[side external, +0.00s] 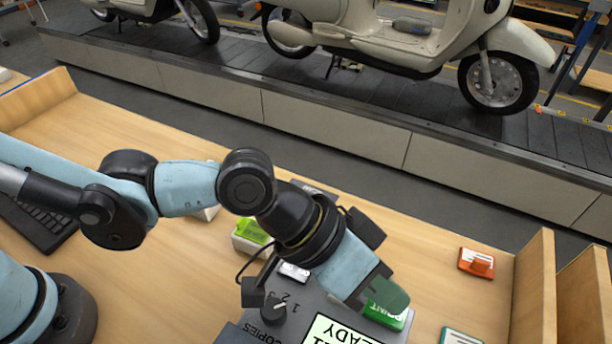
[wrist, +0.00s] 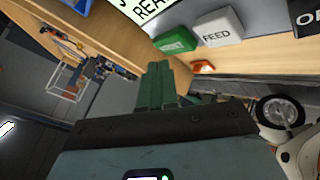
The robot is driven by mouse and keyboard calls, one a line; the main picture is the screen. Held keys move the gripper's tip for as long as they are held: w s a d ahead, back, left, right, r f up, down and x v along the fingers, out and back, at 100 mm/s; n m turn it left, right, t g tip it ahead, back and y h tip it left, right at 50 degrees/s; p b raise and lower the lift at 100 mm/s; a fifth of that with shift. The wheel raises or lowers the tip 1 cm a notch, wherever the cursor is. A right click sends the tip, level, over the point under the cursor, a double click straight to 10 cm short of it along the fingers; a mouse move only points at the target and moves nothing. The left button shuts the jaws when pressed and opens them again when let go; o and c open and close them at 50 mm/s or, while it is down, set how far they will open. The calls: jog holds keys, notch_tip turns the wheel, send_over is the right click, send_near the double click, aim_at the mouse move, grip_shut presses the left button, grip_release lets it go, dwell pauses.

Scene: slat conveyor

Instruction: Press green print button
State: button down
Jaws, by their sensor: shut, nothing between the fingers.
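The green print button (side external: 384,318) is on the control panel at the lower right of the side view, partly hidden by my gripper. It also shows in the wrist view (wrist: 175,41), just beyond the fingertips. My gripper (side external: 391,299) is shut and empty, its green fingers together and tilted over the button in the side view. In the wrist view the fingertips (wrist: 158,66) point toward the button with a small visible gap in the picture. I cannot tell the exact height above the button.
A display reading READY (side external: 338,329) and a knob (side external: 273,308) are near the button. A white FEED button (wrist: 218,27) sits beside it. An orange-and-white object (side external: 477,263) lies on the wooden table (side external: 430,235). The conveyor (side external: 330,130) carries scooters behind.

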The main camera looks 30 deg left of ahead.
aim_at(378, 308)
jog(key=shift+f, duration=0.1)
jog(key=shift+f, duration=0.3)
jog(key=shift+f, duration=0.45)
dwell(0.9)
jog(key=shift+r, duration=3.4)
jog(key=shift+a, duration=0.1)
